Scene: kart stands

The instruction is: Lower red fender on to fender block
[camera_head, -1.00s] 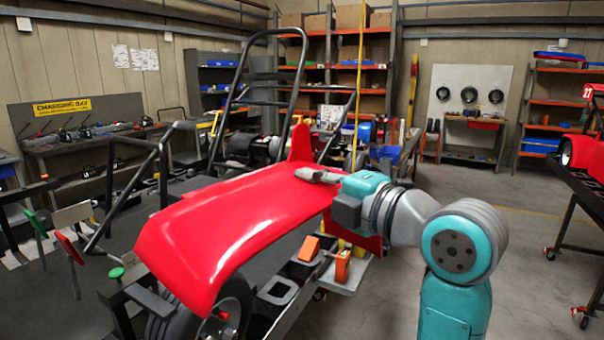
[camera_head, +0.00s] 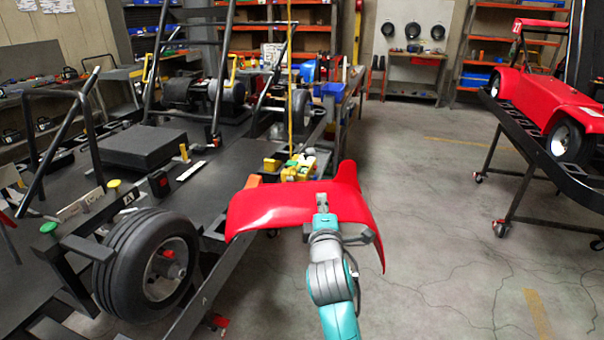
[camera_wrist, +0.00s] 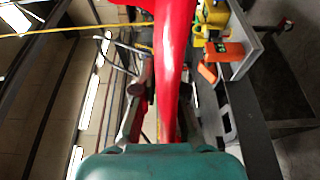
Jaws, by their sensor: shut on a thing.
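The curved glossy red fender (camera_head: 272,207) is held up in the air at the middle of the head view. It is right of the bare front wheel (camera_head: 148,265) and partly in front of the stand's right edge. My gripper (camera_head: 322,203) is shut on the fender's edge. In the wrist view the fender (camera_wrist: 173,50) runs upward between the fingers of my gripper (camera_wrist: 172,112). A dark flat block (camera_head: 143,147) lies on the kart stand (camera_head: 225,165). I cannot tell whether it is the fender block.
Yellow and green items (camera_head: 291,168) sit close behind the fender, and orange blocks (camera_wrist: 224,50) show in the wrist view. A red kart (camera_head: 545,85) stands on another stand at right. The grey floor between is clear.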

